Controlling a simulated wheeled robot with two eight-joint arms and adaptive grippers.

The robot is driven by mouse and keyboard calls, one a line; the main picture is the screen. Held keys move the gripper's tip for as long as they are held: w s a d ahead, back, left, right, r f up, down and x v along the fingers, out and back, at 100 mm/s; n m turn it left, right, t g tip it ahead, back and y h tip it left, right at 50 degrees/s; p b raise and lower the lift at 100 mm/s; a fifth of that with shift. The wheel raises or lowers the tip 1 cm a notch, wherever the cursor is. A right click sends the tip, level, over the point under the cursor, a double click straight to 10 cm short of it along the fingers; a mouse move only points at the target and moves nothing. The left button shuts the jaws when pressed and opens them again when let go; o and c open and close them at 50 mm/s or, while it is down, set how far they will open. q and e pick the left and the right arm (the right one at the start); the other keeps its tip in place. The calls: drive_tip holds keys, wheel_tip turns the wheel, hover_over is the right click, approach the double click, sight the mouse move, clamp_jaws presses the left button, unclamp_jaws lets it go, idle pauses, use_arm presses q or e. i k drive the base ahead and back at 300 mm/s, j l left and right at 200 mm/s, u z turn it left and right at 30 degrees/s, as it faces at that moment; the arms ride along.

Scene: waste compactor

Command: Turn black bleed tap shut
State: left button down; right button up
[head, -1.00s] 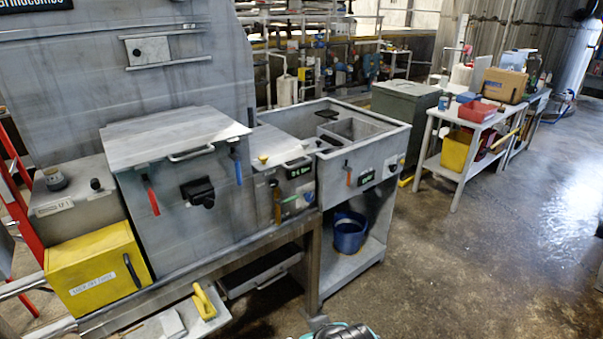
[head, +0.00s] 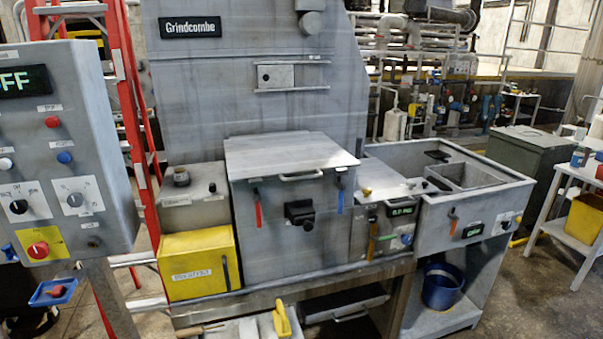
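Several black fittings show in the head view, and I cannot tell for sure which is the bleed tap. A black knob on a square black plate (head: 299,212) sits on the front of the grey compactor chamber (head: 278,239). A small black knob (head: 212,188) stands on the grey ledge at its left, beside a dark round fitting (head: 181,176). A black handle (head: 225,272) is on the yellow box (head: 190,265). Neither of my grippers is in view.
A control panel (head: 60,130) reading OFF stands close at left, before a red ladder (head: 130,90). Red (head: 258,215) and blue (head: 340,200) levers flank the chamber's black knob. A sink unit (head: 440,240) with a blue bucket (head: 442,288) stands at right.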

sight(372, 217)
drive_tip(key=i+l+z, duration=0.1)
drive_tip(key=l+z, duration=0.3)
drive_tip(key=i+l+z, duration=0.15)
drive_tip(key=l+z, duration=0.2)
drive_tip(key=i+l+z, duration=0.2)
drive_tip(key=l+z, duration=0.2)
